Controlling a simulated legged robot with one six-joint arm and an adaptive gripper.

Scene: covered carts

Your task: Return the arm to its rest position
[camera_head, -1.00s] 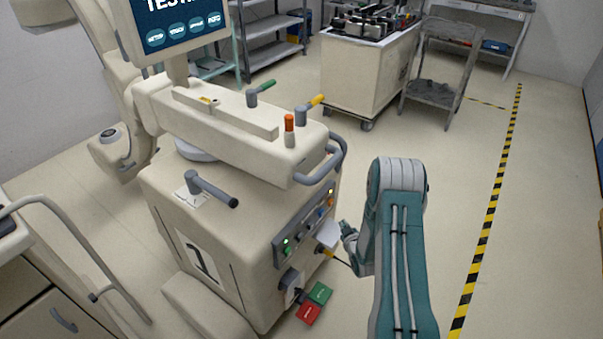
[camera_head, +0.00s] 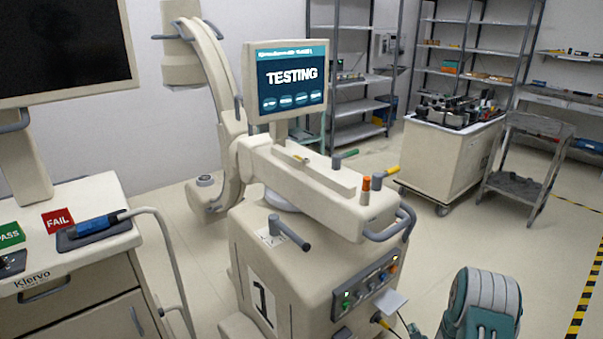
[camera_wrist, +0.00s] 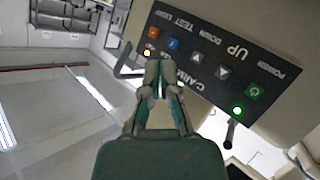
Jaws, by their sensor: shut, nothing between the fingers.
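My arm (camera_head: 480,306) shows at the bottom right of the head view, to the right of the machine (camera_head: 290,270) marked 1. In the wrist view my gripper (camera_wrist: 159,72) is shut and empty, its fingertips close together. The fingers overlap the lower edge of the machine's control panel (camera_wrist: 215,62) in that view; the exact gap to it cannot be told. The panel has orange, blue, arrow and green buttons, and a green light is lit. In the head view the panel (camera_head: 366,285) is left of my arm. The gripper is mostly out of sight there.
A screen (camera_head: 291,78) reading TESTING stands on the machine. A cabinet (camera_head: 75,265) with PASS and FAIL pads is at the left. Floor is open right of my arm, near striped tape (camera_head: 590,290).

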